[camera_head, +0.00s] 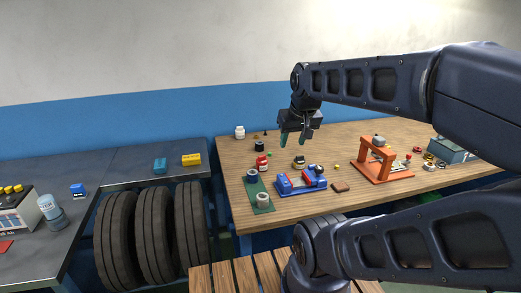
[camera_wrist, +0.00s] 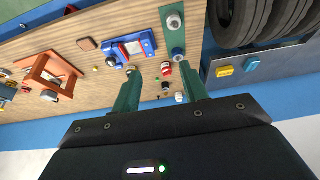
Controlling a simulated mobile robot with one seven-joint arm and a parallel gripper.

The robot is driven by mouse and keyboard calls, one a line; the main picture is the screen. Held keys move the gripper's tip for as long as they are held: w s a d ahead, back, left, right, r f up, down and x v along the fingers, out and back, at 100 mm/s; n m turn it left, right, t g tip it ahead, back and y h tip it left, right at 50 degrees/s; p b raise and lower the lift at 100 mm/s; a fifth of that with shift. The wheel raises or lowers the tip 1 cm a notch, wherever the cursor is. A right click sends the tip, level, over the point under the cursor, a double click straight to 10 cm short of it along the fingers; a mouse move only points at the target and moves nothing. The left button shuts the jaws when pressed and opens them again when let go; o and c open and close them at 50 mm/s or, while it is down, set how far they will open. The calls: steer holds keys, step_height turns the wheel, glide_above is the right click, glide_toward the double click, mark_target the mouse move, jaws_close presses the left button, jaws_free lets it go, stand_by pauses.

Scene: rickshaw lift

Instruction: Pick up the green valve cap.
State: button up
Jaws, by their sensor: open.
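A tiny green spot, which looks like the green valve cap (camera_head: 269,155), lies on the wooden bench just behind the red can (camera_head: 262,162). It shows faintly in the wrist view (camera_wrist: 157,78) between the fingers; it is too small to make out its shape. My gripper (camera_head: 293,139) is open and empty, with green fingers pointing down, well above the bench. In the wrist view my gripper (camera_wrist: 160,76) frames the area around the red can (camera_wrist: 167,69) and a black piece (camera_wrist: 166,86).
A blue vise-like tool (camera_head: 300,181), a green tray (camera_head: 260,196) and an orange press (camera_head: 381,160) stand on the wooden bench (camera_head: 235,187). A white bottle (camera_head: 240,132) stands at the back left. Tyres (camera_head: 155,237) stand below the grey bench.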

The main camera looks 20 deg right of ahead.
steer(key=m+g+h, duration=0.2)
steer(key=m+h, duration=0.2)
steer(key=m, duration=0.7)
glide_above(270, 153)
steer(key=s+a, duration=0.1)
steer(key=a, duration=0.2)
step_height(270, 153, down, 30)
steer(key=shift+d+f, duration=0.15)
steer(key=shift+s+x, duration=0.1)
steer(key=shift+x, duration=1.2)
steer(key=shift+s+x, duration=0.15)
steer(key=shift+x, duration=1.15)
steer(key=c, duration=0.9)
